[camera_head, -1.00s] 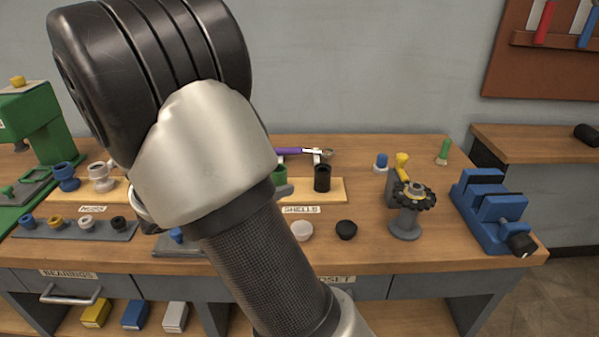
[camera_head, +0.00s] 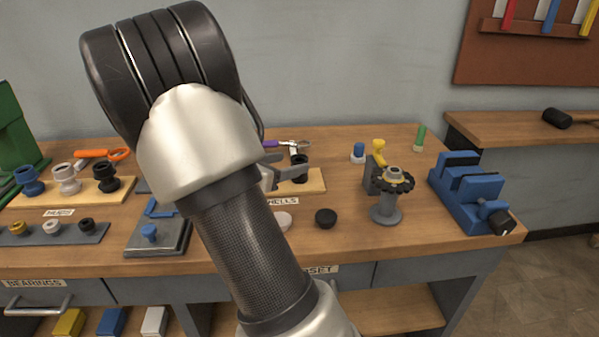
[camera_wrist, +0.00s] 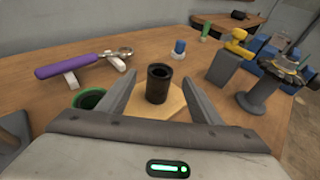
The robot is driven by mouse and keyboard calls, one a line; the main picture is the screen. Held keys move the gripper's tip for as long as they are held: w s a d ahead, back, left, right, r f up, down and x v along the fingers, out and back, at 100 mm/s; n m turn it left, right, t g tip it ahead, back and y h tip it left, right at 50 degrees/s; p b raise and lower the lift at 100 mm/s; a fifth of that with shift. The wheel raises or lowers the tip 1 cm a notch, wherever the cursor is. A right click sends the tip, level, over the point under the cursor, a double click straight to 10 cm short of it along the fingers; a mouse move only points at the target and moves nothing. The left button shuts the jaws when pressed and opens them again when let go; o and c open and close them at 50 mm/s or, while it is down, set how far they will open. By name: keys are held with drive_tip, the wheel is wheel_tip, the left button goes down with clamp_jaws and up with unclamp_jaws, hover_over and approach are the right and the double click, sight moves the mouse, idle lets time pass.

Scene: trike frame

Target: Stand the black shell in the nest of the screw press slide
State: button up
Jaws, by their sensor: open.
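The black shell (camera_wrist: 158,83) stands upright on the pale wooden board, its hollow top showing in the wrist view. In the head view the shell (camera_head: 299,164) is partly behind a finger. My gripper (camera_wrist: 159,84) is open, with one finger on each side of the shell and gaps between; it holds nothing. In the head view my gripper (camera_head: 290,172) is mostly behind my arm. A blue block device with a black knob (camera_head: 474,195) stands at the right, and a green machine (camera_head: 12,140) at the left edge; I cannot tell which has the slide's nest.
A green shell (camera_wrist: 90,99) is close outside the left finger. A purple-handled tool (camera_wrist: 80,64) lies behind. A grey stand with a dark toothed ring (camera_head: 388,195) and a yellow-topped post (camera_head: 377,165) are to the right. A black cap (camera_head: 326,217) lies in front.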

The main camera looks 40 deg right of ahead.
drive_tip(key=x, duration=0.3)
drive_tip(key=shift+a+r, duration=0.1)
drive_tip(key=c, duration=1.4)
